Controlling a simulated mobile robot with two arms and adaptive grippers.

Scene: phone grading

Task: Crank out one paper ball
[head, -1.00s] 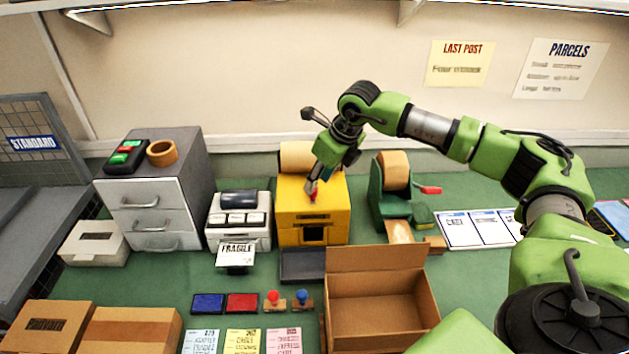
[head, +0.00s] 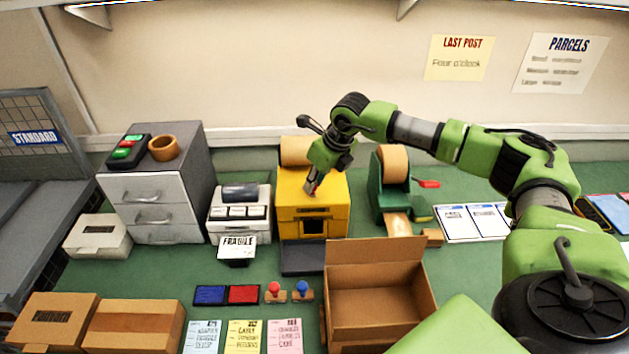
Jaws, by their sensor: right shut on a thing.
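A yellow paper-ball machine (head: 292,221) stands on the green bench, with a brown paper roll (head: 295,151) behind its top. A dark opening shows low on its front, and a dark tray (head: 301,258) sits just below it. My right gripper (head: 312,187) is at the machine's top front, pointing down, shut on a small red part that looks like the crank handle. The fingers hide most of that part. No paper ball is visible in the tray. My left gripper is not in view.
An open cardboard box (head: 375,300) stands in front to the right. A green tape dispenser (head: 388,190) is right of the machine, a label printer (head: 240,214) left of it. Stamps and ink pads (head: 243,294) lie in front.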

